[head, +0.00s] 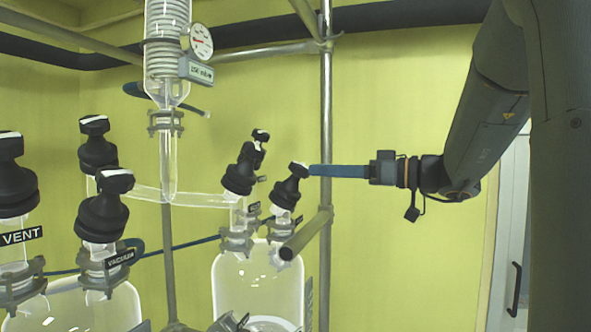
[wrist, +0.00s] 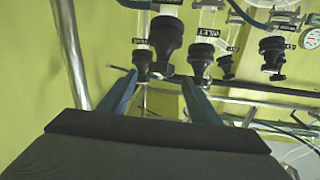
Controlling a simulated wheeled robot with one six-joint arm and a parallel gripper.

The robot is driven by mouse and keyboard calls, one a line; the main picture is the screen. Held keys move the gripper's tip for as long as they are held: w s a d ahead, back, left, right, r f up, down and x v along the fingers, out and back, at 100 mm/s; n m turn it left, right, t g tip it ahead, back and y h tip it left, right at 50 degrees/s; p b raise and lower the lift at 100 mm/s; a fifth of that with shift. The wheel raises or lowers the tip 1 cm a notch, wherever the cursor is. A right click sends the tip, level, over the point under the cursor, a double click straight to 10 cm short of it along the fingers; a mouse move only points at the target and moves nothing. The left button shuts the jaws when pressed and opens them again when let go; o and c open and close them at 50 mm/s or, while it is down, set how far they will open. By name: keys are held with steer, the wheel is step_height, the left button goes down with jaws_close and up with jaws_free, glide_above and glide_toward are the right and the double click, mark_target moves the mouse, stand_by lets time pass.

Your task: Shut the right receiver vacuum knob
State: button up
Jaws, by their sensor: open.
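The right receiver (head: 258,285) is a clear glass vessel at the centre bottom of the head view, with several black knobs on top. Its front right knob (head: 288,190) has a white mark on its cap; its small label is too small to read, so I cannot tell whether it is the vacuum knob. My gripper (head: 312,170) reaches in from the right, blue fingertips beside that knob's cap. In the wrist view, my gripper (wrist: 158,79) is open and empty. One black knob (wrist: 142,63) shows near the left fingertip, another (wrist: 200,60) near the right; contact is unclear.
Other right receiver knobs (head: 240,172) stand just left. The left receiver's labelled VACUUM knob (head: 102,210) and VENT knob (head: 14,180) are farther left. A vertical steel post (head: 326,110) and a stub bar (head: 303,236) stand close to my fingers. A glass condenser (head: 166,50) hangs above.

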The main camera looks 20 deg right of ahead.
mark_target(299, 170)
steer(key=p+x, duration=0.3)
steer(key=x, duration=0.4)
steer(key=shift+a, duration=0.25)
steer(key=c, duration=1.1)
steer(key=shift+o, duration=0.2)
steer(key=shift+w, duration=0.1)
steer(key=b, duration=0.3)
steer(key=shift+f+m+t, duration=0.15)
steer(key=shift+m+t, duration=0.15)
steer(key=m+h+b, duration=0.1)
steer(key=b, duration=0.4)
steer(key=shift+t+h+b, duration=0.3)
steer(key=shift+b, duration=0.1)
steer(key=m+b, duration=0.1)
steer(key=b, duration=0.2)
steer(key=shift+t+h, duration=0.4)
steer(key=m+h+b, duration=0.2)
steer(key=b, duration=0.1)
steer(key=shift+m+t, duration=0.4)
